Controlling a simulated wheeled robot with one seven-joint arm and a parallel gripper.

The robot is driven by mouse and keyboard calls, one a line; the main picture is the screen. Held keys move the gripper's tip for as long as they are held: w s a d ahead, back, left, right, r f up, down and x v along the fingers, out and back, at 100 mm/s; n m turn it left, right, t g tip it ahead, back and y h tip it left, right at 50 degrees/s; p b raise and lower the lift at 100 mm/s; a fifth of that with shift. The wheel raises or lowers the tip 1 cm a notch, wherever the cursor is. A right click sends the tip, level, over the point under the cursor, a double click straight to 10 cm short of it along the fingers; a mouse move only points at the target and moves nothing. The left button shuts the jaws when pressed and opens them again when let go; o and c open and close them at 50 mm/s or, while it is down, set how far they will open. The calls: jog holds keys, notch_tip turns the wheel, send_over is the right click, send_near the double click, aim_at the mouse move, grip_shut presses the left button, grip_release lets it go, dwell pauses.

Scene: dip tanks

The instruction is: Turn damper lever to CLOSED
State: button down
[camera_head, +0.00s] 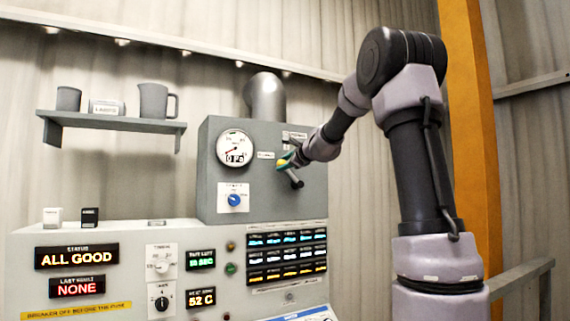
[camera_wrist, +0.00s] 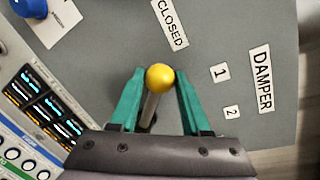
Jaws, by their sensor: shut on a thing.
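The damper lever has a yellow ball knob (camera_wrist: 160,78) on a grey rod (camera_wrist: 149,109). In the wrist view the knob sits between the teal fingers of my gripper (camera_wrist: 159,88), which is shut on the lever. The CLOSED label (camera_wrist: 170,22) is above the knob in that view, apart from it. The DAMPER label (camera_wrist: 262,79) is to the right, with small 1 and 2 labels beside it. In the head view my gripper (camera_head: 287,160) is at the front of the grey cabinet (camera_head: 214,190); a little yellow shows there. The lever's pivot is hidden in the wrist view.
A pressure gauge (camera_head: 235,148) and blue knob (camera_head: 234,200) are left of my gripper on the cabinet. Below is a control panel with lit displays (camera_head: 287,256). A shelf (camera_head: 110,123) with a jug (camera_head: 156,100) is at upper left. An orange post (camera_head: 468,130) stands behind my arm.

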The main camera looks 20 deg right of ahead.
jog(key=shift+f, duration=0.15)
jog(key=shift+c, duration=1.9)
grip_release()
jog(key=shift+a, duration=0.1)
jog(key=v, duration=1)
jog(key=shift+s, duration=0.35)
jog(key=shift+s, duration=0.1)
